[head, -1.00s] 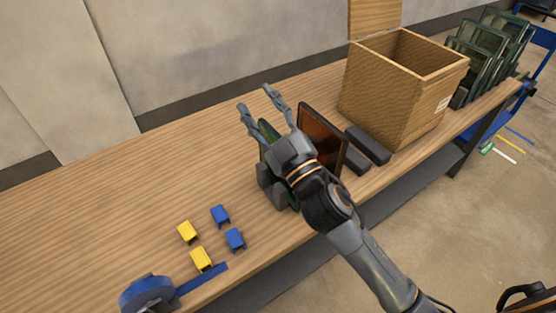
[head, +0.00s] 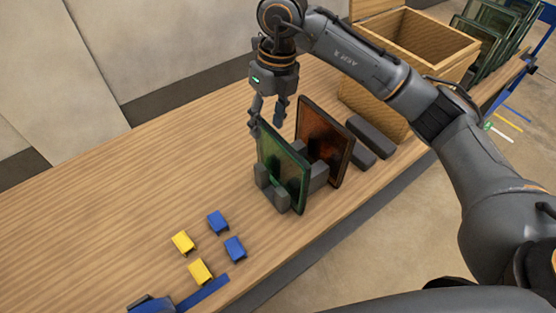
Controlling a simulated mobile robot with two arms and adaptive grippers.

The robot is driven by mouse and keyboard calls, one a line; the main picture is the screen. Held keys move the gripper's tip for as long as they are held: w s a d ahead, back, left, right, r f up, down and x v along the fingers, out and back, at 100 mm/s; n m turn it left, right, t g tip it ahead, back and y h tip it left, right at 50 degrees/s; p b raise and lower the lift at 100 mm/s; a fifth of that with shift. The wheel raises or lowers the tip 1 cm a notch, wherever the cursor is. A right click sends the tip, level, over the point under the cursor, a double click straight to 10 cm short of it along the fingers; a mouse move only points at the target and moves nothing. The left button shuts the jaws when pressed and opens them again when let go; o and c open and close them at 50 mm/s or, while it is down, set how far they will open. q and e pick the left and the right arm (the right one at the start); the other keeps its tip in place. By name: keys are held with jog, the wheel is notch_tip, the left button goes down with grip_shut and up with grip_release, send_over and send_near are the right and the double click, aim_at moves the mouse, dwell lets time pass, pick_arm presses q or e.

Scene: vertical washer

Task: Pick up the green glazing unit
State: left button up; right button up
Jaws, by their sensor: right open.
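The green glazing unit (head: 285,167) stands upright in a dark grey rack (head: 264,180) on the wooden bench. An amber-brown glazing unit (head: 325,137) stands just to its right in the same rack area. My right gripper (head: 267,120) points down at the top left corner of the green unit, its fingers apart. One finger overlaps that corner in the picture; I cannot tell whether it touches. Nothing is held between the fingers. My left gripper is not in view.
Yellow and blue blocks (head: 218,222) lie on the bench at the front, near a blue tool (head: 152,304). Dark grey bars (head: 370,137) and an open wooden crate (head: 430,45) are to the right. More glass units (head: 478,45) stand behind the crate. The bench's left half (head: 110,190) is clear.

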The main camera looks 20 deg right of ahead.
aim_at(282, 140)
jog(key=d, duration=0.1)
jog(key=d+h, duration=0.1)
jog(key=w+d, duration=0.1)
jog(key=shift+d+r+m+h, duration=0.15)
jog(key=shift+r+m+h, duration=0.15)
jog(key=shift+r, duration=0.1)
notch_tip(282, 140, down, 7)
jog(key=shift+d+p, duration=0.1)
jog(key=shift+p, duration=0.85)
jog(key=shift+f, duration=0.6)
jog(key=shift+f+p, duration=0.25)
jog(key=shift+p, duration=0.2)
notch_tip(282, 140, down, 4)
jog(key=shift+r+p, duration=0.2)
jog(key=shift+p, duration=0.75)
jog(key=shift+f, duration=0.5)
grip_shut()
jog(key=shift+w+r, duration=0.1)
jog(key=shift+w, duration=0.05)
